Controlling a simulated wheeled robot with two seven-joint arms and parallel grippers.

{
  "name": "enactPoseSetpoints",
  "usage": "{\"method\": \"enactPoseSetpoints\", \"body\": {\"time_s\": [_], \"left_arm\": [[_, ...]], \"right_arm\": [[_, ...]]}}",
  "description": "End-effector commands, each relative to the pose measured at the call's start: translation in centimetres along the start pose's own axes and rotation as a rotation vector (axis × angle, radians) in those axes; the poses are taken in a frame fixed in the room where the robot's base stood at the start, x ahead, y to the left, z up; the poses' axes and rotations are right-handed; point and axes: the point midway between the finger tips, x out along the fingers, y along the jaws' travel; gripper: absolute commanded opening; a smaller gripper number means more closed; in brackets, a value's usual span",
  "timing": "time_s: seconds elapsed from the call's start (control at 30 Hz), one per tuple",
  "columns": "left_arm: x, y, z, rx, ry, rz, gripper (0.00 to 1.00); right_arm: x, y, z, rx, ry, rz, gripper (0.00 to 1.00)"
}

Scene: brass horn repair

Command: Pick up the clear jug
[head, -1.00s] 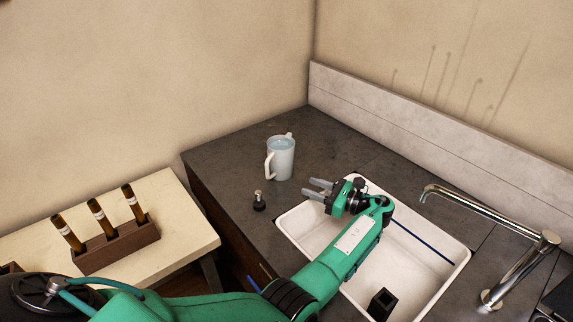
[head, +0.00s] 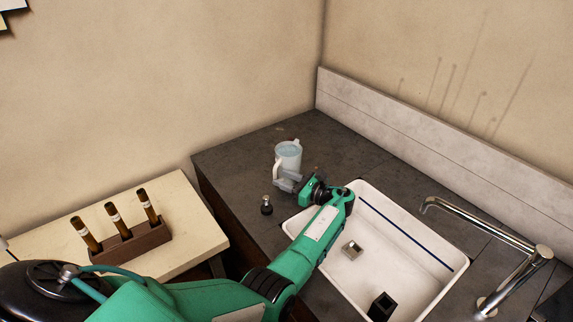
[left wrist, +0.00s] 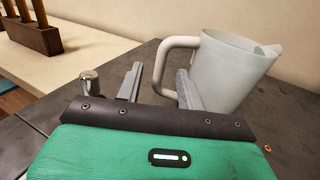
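The clear jug (head: 289,153), pale and translucent with a handle on its left, stands upright on the dark counter near the back corner. It also shows large at the right of the left wrist view (left wrist: 228,75). My left gripper (head: 283,184) is low beside the near side of the jug and hides part of its base. In the left wrist view its two fingers (left wrist: 160,72) are apart, and the jug's handle shows in the gap and partly behind the right finger. Contact with the handle cannot be told. My right gripper is not in view.
A small metal-topped piece (head: 266,204) with a dark base stands on the counter left of my gripper. The white sink (head: 408,228) and the chrome tap (head: 520,270) are to the right. A wooden rack (head: 128,246) of several brown tubes sits on the pale table (head: 195,235).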

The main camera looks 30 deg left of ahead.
Motion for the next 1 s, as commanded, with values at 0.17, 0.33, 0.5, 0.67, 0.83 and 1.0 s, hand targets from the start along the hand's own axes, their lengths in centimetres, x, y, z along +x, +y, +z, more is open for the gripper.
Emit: {"method": "enactPoseSetpoints", "body": {"time_s": [0.17,0.33,0.5,0.67,0.83,1.0], "left_arm": [[1.6,0.0,0.02,0.0,0.0,0.0,0.38],[1.57,-0.01,-0.04,-0.001,0.0,0.0,0.36],[1.55,-0.01,-0.03,-0.001,0.0,0.0,0.02],[1.55,-0.01,-0.03,-0.001,0.0,0.0,0.0],[1.55,-0.01,-0.02,-0.001,0.0,0.0,0.0],[1.55,-0.01,-0.02,-0.001,0.0,0.0,0.0]], "right_arm": [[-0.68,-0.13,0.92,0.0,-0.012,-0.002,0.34],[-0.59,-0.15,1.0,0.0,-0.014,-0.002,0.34],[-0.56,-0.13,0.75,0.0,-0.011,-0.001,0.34],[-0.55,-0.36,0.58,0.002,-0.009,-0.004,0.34],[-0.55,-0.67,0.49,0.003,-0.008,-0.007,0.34],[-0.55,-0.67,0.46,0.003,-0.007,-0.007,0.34]]}}
